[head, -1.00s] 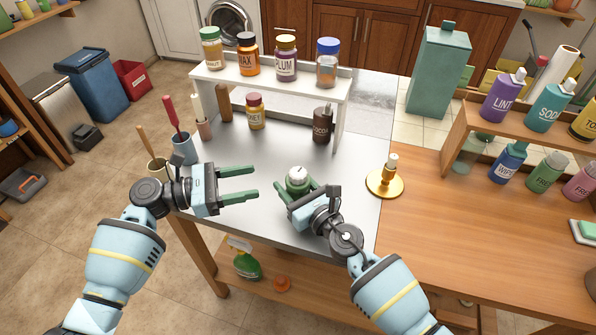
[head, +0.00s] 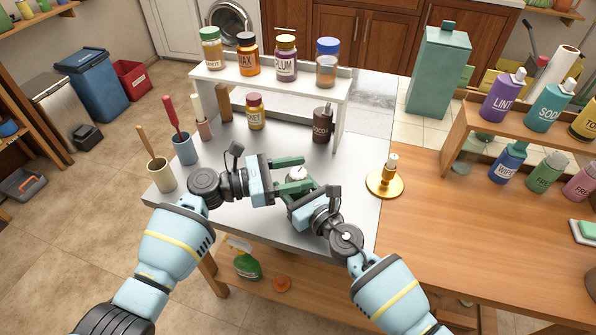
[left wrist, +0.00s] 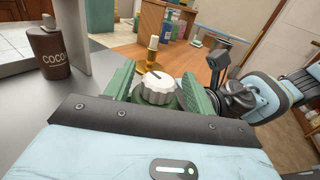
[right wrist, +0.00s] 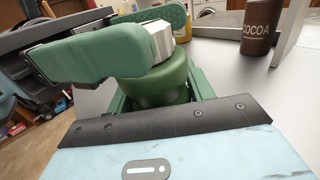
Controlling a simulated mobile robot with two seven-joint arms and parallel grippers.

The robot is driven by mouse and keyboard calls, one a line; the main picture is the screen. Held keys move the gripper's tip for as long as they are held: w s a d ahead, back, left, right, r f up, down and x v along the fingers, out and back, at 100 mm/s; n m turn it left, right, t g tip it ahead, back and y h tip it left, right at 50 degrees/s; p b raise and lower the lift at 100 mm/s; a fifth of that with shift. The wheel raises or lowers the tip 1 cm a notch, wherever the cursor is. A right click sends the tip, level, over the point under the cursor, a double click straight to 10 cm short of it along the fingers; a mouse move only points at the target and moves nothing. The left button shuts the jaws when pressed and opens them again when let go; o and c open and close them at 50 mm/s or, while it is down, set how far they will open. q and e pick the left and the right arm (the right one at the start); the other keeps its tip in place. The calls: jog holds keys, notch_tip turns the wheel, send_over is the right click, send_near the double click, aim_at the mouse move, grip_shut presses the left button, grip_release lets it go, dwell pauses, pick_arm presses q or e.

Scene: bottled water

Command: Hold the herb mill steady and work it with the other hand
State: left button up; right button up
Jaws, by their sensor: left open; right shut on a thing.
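The herb mill stands upright on the grey metal table top (head: 240,150). Its green body (right wrist: 165,82) is between the fingers of my right gripper (head: 301,188), which is shut on it. Its ribbed pale knob (left wrist: 158,90) has a dark mark on top and also shows in the head view (head: 297,173). My left gripper (head: 302,172) is open, with one finger on each side of the knob. Its fingers also cross the right wrist view (right wrist: 140,40). Whether they touch the knob, I cannot tell. The mill's lower part is hidden by the grippers in the head view.
A brass candlestick (head: 384,182) stands right of the mill. Behind are a cocoa bottle (head: 322,123), a honey jar (head: 255,112) and a white riser (head: 341,100) bearing jars. Utensil cups (head: 160,174) stand at the left. A wooden counter (head: 450,215) adjoins at right.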

pick_arm(q)
jog(key=shift+d, duration=0.3)
jog(key=c, duration=1)
jog(key=shift+o, duration=0.2)
jog(key=shift+t, duration=0.5)
jog(key=shift+n+t+y, duration=0.6)
jog(key=shift+n+t, duration=0.5)
jog(key=shift+t, duration=0.1)
jog(key=shift+n+t+y, duration=1.7)
jog(key=shift+n+t, duration=0.2)
jog(key=shift+t, duration=0.7)
